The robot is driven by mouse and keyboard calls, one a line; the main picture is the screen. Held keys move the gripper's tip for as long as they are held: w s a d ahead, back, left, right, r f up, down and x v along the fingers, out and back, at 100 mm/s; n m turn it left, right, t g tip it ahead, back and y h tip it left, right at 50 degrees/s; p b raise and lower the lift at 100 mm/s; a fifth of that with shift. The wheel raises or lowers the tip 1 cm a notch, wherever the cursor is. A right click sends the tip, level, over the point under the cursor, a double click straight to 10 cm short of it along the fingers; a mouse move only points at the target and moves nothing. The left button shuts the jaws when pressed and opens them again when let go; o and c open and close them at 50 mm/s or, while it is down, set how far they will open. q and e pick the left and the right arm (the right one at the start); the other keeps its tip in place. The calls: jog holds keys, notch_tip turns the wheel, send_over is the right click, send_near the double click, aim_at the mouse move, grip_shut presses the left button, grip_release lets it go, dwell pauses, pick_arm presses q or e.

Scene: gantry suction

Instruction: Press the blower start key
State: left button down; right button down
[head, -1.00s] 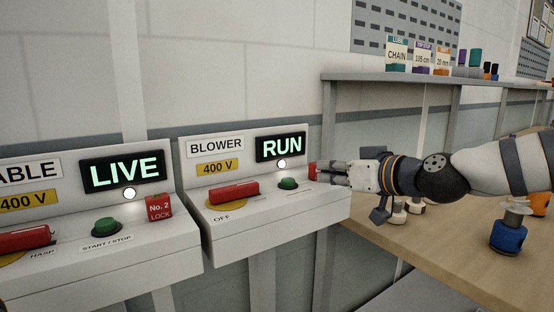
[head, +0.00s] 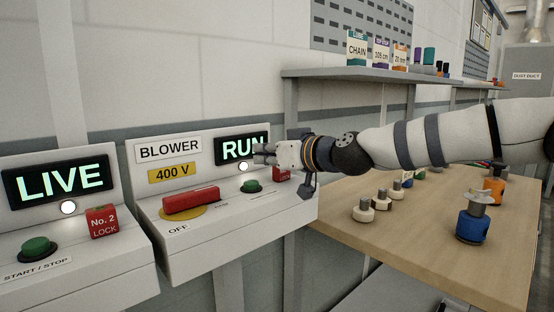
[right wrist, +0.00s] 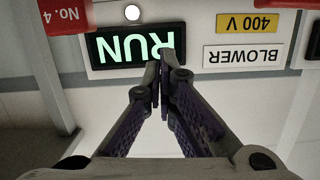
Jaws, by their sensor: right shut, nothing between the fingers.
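The blower panel (head: 146,210) is a white box with a "BLOWER" label (head: 168,149) and a yellow "400 V" label. Its green start key (head: 251,186) sits on the sloped front, below a lit white lamp (head: 244,167). The display (head: 238,148) glows "RUN", partly hidden by my right gripper in the head view; it also shows upside down in the right wrist view (right wrist: 137,44). My right gripper (head: 257,154) is shut and empty in front of the display, above the green key and apart from it. The key is not seen in the wrist view. My left gripper is not in view.
A red switch handle (head: 191,199) sits left of the key, and a red lock block (head: 282,174) to its right. Another panel reading "LIVE" (head: 60,183) stands at left. A wooden bench (head: 400,235) with several knobs and a blue-based part (head: 472,226) lies at right.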

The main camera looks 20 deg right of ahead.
aim_at(251, 185)
jog(key=f, duration=0.2)
jog(key=w+f, duration=0.1)
jog(key=shift+a+f, duration=0.25)
jog(key=shift+a, duration=0.05)
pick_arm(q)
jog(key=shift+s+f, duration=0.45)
pick_arm(e)
jog(key=shift+f, duration=0.25)
